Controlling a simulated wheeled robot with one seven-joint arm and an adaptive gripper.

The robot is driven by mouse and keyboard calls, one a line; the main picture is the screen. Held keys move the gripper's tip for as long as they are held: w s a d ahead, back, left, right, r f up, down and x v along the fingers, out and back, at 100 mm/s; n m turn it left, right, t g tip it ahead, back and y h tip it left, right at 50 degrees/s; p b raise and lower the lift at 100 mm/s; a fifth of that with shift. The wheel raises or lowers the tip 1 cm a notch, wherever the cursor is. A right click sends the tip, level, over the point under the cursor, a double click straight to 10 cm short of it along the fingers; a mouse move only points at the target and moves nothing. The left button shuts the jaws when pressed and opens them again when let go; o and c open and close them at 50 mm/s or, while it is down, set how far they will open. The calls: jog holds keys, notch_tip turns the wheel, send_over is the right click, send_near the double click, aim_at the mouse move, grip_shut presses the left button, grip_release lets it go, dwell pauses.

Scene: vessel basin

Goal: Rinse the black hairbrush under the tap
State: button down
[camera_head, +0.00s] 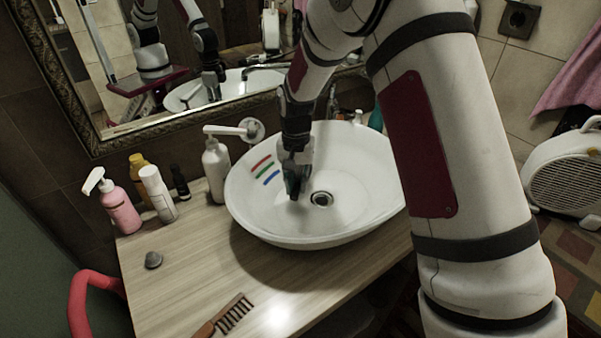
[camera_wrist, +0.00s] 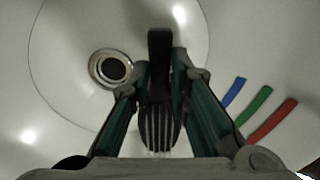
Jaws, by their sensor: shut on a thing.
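My gripper (camera_wrist: 160,88) is shut on the black hairbrush (camera_wrist: 159,45) in the wrist view. The brush's dark handle points up in the picture, and its head with pale lines lies between the fingers. In the head view my gripper (camera_head: 295,180) reaches down inside the white basin (camera_head: 250,215), left of the drain (camera_head: 321,199). The brush is hard to make out there. The drain also shows in the wrist view (camera_wrist: 111,69). The tap is mostly hidden behind my arm in the head view. I cannot tell whether water runs.
Blue, green and red strips (camera_head: 265,171) mark the basin's inner wall. A white pump bottle (camera_head: 216,170), pink bottle (camera_head: 120,208) and other bottles stand left. A mirror (camera_head: 225,95) hangs behind.

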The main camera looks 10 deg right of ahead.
jog(key=shift+d, duration=0.5)
jog(key=shift+s+d+p, duration=0.15)
jog(key=shift+s+p, duration=0.7)
jog(key=shift+s, duration=0.45)
jog(key=shift+s+d+p, duration=0.2)
jog(key=shift+s+p, duration=0.65)
jog(key=shift+s, duration=0.45)
jog(key=shift+s+d+p, duration=0.15)
jog(key=shift+s+p, duration=0.7)
jog(key=shift+s, duration=0.45)
jog(key=s+r+p, duration=0.4)
jog(key=s, duration=0.1)
jog(key=shift+d, duration=0.35)
